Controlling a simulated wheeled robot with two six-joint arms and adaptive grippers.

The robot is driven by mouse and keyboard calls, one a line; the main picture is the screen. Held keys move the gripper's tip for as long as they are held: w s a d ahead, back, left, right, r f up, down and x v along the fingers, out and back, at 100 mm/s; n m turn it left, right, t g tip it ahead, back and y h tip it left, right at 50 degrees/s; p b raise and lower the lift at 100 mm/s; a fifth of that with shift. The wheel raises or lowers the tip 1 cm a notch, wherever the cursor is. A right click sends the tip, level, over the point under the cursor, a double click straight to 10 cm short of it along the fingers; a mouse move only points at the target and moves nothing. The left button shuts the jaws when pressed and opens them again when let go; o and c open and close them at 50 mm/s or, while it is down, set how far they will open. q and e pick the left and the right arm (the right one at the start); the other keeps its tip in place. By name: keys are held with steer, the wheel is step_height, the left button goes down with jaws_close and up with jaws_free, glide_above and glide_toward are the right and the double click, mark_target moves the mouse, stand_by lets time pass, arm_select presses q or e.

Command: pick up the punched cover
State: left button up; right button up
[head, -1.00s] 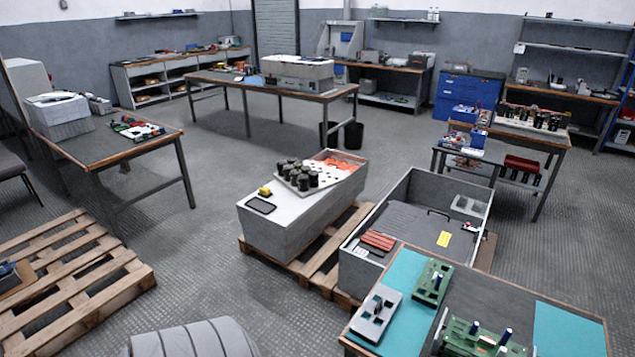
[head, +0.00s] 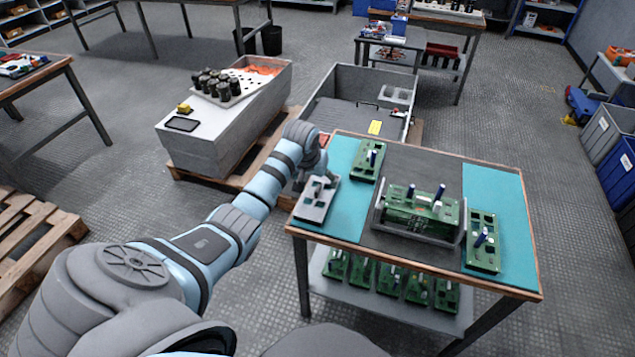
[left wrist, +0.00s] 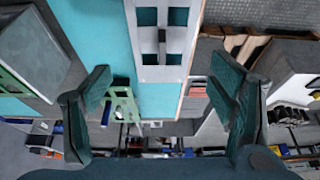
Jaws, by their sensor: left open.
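The punched cover (head: 308,210) is a light grey plate with rectangular cut-outs and a small raised grip in its middle. It lies flat on the teal mat (head: 350,224) at the left of the table. It also shows in the left wrist view (left wrist: 148,73), at the top between my fingers. My left gripper (head: 328,180) is close to the cover's far end in the head view, partly hidden by my wrist. In the left wrist view my left gripper (left wrist: 161,90) is open with wide-spread fingers and nothing between the pads. My right gripper is not in view.
A green board (head: 367,160) lies behind the cover. A grey cradle with green boards (head: 420,212) stands mid-table, another board (head: 484,243) to its right. An open grey box (head: 345,85) and a capacitor-topped cabinet (head: 205,140) stand beyond the table.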

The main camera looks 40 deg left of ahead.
mark_target(318, 188)
arm_select(q)
steer(key=b+x, duration=0.4)
steer(key=x, duration=0.4)
steer(key=shift+a+f, duration=0.15)
steer(key=shift+f, duration=0.1)
steer(key=shift+r, duration=0.1)
steer(key=c, duration=0.9)
